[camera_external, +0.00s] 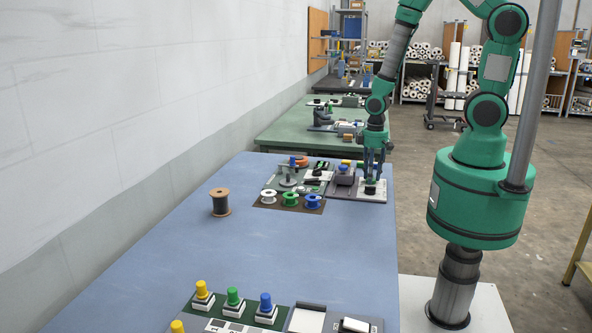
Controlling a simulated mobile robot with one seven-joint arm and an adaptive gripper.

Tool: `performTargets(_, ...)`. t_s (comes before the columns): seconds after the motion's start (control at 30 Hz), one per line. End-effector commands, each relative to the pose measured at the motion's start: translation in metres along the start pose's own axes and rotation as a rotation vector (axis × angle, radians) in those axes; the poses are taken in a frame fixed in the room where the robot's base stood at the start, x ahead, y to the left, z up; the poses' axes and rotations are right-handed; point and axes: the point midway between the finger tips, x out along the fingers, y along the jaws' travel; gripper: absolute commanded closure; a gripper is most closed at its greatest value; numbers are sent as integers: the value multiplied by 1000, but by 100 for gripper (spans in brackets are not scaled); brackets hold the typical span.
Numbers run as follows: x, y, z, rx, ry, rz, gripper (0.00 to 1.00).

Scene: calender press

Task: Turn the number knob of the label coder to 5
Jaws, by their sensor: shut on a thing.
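The label coder appears to be the light plate (374,197) at the right end of the device group on the blue table. A small dark knob (370,189) stands on it. My gripper (372,178) points straight down over this plate, with its fingers around the top of the dark knob and shut on it. The numbers around the knob are too small to read, so its setting cannot be told. My fingers hide part of the knob.
Beside the plate stand a grey block (344,177) and white, green and blue spools on a brown mat (268,205). A dark spool (220,202) stands to the left. Yellow, green and blue knobbed stands (233,301) are in front. The middle of the blue table (300,250) is clear.

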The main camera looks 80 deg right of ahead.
Motion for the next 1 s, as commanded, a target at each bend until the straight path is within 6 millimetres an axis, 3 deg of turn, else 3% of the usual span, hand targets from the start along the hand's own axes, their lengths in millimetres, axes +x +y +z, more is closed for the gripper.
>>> performTargets(0.5,0,0,1,347,-2,0,95)
performTargets(1.0,0,0,1,388,-1,0,95)
